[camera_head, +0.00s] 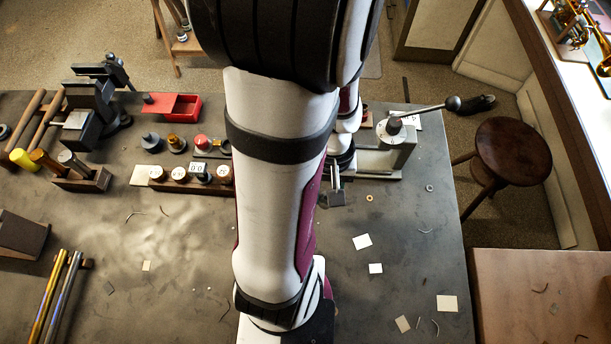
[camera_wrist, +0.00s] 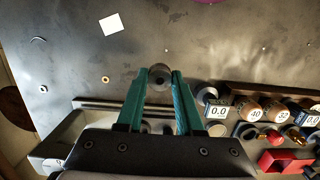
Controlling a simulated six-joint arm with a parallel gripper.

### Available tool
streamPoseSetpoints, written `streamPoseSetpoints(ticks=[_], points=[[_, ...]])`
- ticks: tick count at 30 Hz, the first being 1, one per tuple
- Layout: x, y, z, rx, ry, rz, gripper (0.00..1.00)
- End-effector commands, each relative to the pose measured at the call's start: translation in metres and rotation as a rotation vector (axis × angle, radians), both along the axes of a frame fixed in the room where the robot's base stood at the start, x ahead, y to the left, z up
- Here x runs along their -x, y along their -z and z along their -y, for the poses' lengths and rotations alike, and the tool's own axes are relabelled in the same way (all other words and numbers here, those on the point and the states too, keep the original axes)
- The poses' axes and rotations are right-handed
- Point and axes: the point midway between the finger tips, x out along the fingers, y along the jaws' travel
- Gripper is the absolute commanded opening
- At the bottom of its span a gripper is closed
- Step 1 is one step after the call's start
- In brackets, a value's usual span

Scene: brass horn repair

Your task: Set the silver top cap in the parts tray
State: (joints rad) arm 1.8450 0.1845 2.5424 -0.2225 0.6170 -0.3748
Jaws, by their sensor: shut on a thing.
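My gripper (camera_wrist: 160,76) shows in the wrist view with its two teal fingers shut on a small round grey piece, which looks like the silver top cap (camera_wrist: 160,71). The piece is held at the fingertips, and most of its side is hidden between them. In the head view my own arm covers most of the gripper and I cannot make out the cap. A red tray (camera_head: 187,104), likely the parts tray, sits at the back left of the bench. Part of it shows at the lower right of the wrist view (camera_wrist: 285,160), apart from the gripper.
A lever press (camera_head: 396,140) stands at the bench's back right. A wooden rack of numbered knobs (camera_head: 180,187) and several small round parts stand between my arm and the red tray. A black vise (camera_head: 95,105) is left of the tray. The front right bench holds paper scraps.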

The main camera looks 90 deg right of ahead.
Motion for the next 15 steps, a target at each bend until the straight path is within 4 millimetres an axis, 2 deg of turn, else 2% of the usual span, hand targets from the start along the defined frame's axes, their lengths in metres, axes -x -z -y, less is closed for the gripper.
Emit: streamPoseSetpoints(ticks=[3,6,12,15], points=[[0.024,-0.017,-0.015,0.005,0.009,-0.002,0.0],[0.038,-0.027,-0.024,0.003,0.005,-0.002,0.0],[0.047,-0.034,-0.031,0.0,0.003,0.0,0.0],[0.048,-0.035,-0.019,0.0,0.04,0.0,0.0]])
